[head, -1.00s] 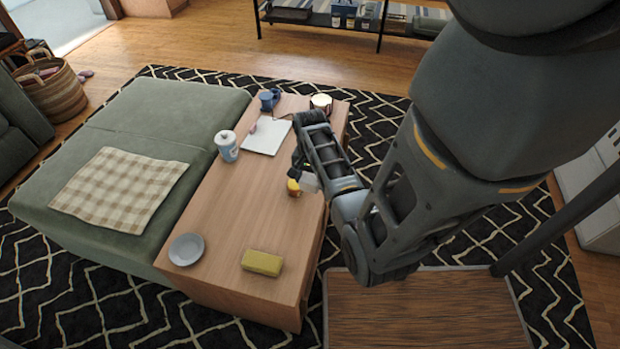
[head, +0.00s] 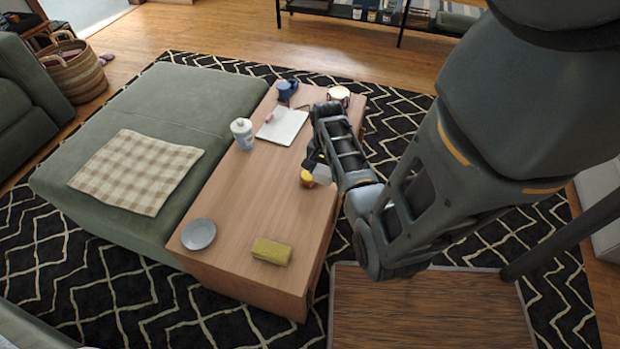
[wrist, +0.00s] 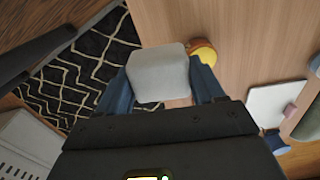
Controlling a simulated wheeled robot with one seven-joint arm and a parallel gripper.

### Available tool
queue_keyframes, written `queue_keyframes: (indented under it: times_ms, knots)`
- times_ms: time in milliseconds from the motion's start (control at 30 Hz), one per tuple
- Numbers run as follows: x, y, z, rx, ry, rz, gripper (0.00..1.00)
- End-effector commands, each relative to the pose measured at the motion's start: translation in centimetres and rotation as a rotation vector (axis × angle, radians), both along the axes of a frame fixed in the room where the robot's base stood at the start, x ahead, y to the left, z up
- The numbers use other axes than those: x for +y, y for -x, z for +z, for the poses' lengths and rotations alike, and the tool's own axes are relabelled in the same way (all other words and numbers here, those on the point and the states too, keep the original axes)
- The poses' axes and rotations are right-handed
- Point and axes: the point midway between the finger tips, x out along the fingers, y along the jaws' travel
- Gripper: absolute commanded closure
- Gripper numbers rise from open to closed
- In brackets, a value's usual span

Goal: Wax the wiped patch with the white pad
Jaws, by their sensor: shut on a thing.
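My gripper (wrist: 159,75) is shut on the white pad (wrist: 158,73), a pale block with rounded corners between the two blue fingers. In the head view the pad (head: 322,174) shows just below my gripper (head: 317,164), over the right part of the wooden table (head: 235,205). A round yellow-orange tin (head: 306,180) stands directly beside the pad; it also shows in the wrist view (wrist: 205,53), partly hidden by the pad and finger. I cannot tell whether pad and tin touch. No wiped patch stands out on the wood.
A yellow sponge (head: 271,250) and a grey dish (head: 198,234) sit at the near end. A white lidded jar (head: 242,133), white notepad (head: 282,125), blue mug (head: 287,89) and dark-banded cup (head: 339,95) stand farther back. The table's middle is clear.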

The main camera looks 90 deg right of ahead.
Motion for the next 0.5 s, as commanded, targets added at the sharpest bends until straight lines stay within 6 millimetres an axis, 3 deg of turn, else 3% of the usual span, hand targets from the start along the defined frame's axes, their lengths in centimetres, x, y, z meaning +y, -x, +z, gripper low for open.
queue_keyframes:
  times_ms: [367,500]
  knots:
    - [-0.01,-0.01,0.01,0.0,0.0,0.0,0.57]
    - [-0.85,-0.48,0.04,0.002,0.002,0.002,0.57]
